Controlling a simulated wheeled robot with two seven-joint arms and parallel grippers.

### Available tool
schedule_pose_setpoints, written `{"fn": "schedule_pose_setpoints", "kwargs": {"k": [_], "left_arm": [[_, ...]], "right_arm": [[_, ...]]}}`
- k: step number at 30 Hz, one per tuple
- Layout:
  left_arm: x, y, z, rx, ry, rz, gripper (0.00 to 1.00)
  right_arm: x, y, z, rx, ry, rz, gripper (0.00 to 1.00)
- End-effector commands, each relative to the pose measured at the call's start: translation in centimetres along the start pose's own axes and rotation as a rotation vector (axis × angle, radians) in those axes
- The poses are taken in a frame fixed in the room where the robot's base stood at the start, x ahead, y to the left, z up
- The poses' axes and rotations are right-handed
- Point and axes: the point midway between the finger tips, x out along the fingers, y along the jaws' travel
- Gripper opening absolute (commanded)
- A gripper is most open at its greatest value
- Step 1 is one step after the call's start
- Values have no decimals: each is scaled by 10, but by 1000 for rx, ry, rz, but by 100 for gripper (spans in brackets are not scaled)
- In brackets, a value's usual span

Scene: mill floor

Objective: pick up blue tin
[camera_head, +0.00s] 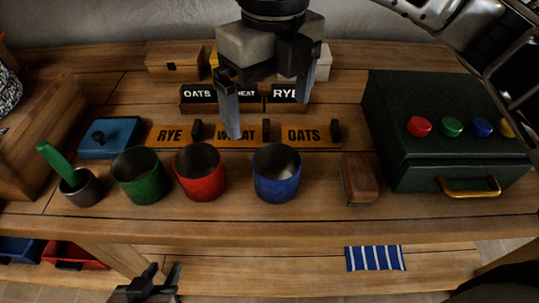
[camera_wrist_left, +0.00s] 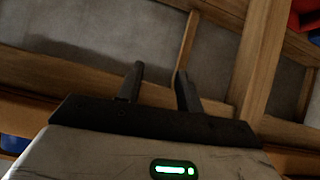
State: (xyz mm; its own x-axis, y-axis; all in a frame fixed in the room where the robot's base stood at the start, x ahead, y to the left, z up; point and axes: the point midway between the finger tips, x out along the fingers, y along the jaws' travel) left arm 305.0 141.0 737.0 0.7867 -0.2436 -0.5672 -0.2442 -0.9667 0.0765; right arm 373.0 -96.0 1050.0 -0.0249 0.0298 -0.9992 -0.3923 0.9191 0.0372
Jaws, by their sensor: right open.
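The blue tin (camera_head: 277,188) stands upright and open-topped on the wooden bench, right of the red tin (camera_head: 200,182) and the green tin (camera_head: 139,183). My right gripper (camera_head: 268,112) hangs from the top of the head view, above and behind the blue tin. Its jaws are apart, with nothing visible between them. My left gripper (camera_head: 163,268) is low at the bottom left, below the bench front. In the left wrist view its two fingers (camera_wrist_left: 160,70) stand apart with nothing between them. The blue tin is not in that view.
A wooden block (camera_head: 360,180) lies right of the blue tin. A dark green box (camera_head: 445,140) with coloured buttons and a brass handle stands farther right. Lettered boards (camera_head: 216,134) lie behind the tins. A metal cup (camera_head: 82,190) with a green-handled tool stands left.

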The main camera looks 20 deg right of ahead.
Motion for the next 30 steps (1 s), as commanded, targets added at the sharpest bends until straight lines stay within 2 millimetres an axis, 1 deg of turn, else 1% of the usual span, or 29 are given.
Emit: {"fn": "schedule_pose_setpoints", "kwargs": {"k": [2,5,12,15,18,23,25,30], "left_arm": [[0,0,0,0,-1,0,36],[-1,0,0,1,-2,0,36],[-3,0,0,4,-7,-2,36],[-3,0,0,6,-9,-2,36],[-3,0,1,7,-11,-3,36],[-4,0,1,8,-14,-3,36],[-5,0,0,10,-16,-4,36],[-6,-1,0,20,-27,-8,36]], "right_arm": [[2,-7,1,17,-8,-37,96],[16,-9,1,21,-6,-43,96],[69,-10,1,18,-5,-38,96],[86,-11,1,17,-6,-38,96],[97,-11,2,16,-8,-37,96],[106,-12,1,16,-8,-37,96],[113,-13,1,16,-7,-37,96],[140,-15,0,16,-6,-37,96]]}}
